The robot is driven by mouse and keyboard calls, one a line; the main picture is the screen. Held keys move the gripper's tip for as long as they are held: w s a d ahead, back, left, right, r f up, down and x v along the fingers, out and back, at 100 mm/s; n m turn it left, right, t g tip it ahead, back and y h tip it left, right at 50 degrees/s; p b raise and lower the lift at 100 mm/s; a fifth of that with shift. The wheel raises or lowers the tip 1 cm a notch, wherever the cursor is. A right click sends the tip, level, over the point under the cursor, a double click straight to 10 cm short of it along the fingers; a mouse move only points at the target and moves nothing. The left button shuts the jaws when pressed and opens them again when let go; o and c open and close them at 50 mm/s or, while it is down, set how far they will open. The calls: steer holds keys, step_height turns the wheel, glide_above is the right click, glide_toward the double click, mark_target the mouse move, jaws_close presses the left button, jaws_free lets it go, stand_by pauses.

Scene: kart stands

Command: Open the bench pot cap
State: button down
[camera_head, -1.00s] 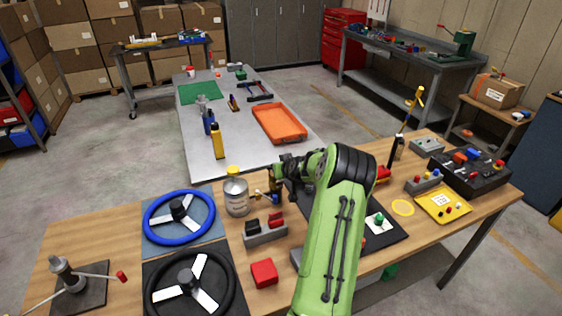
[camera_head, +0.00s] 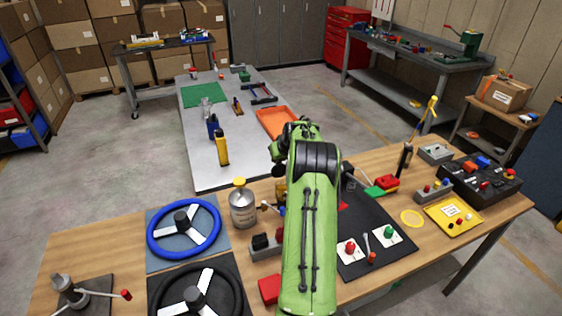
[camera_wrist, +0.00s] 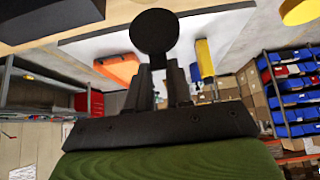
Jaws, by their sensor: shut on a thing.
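My gripper (camera_wrist: 159,78) is shut on a black round piece (camera_wrist: 154,32), which fills the space at the fingertips in the wrist view. I cannot tell for sure that this piece is the pot cap. In the head view my gripper (camera_head: 281,148) is small, partly behind my green arm, above the bench's far edge. A grey can (camera_head: 243,210) with a yellow cap (camera_head: 239,182) stands upright on the wooden bench, left of my arm. A small brass-coloured thing (camera_head: 280,188) stands right of the can, partly hidden by my arm.
A blue wheel (camera_head: 184,228) and a black wheel (camera_head: 197,293) lie left. A black switch block (camera_head: 263,245) and a red block (camera_head: 269,289) stand close to my arm. A grey table (camera_head: 205,170) with a yellow bottle (camera_head: 222,148) and an orange tray (camera_head: 272,122) stands beyond.

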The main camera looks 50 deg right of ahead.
steer(key=shift+w+d+r, duration=0.15)
steer(key=shift+w+d, duration=0.1)
steer(key=shift+w, duration=0.25)
steer(key=shift+w+d+r, duration=0.1)
steer(key=shift+w+d, duration=0.15)
steer(key=shift+w, duration=0.3)
steer(key=c, duration=1.3)
jaws_free()
steer(key=o, duration=0.3)
steer(key=shift+d+f, duration=0.1)
steer(key=shift+f, duration=0.05)
steer(key=b+v, duration=0.1)
steer(key=v, duration=1.4)
steer(key=shift+s+r+b, duration=0.25)
steer(key=shift+s+b, duration=0.05)
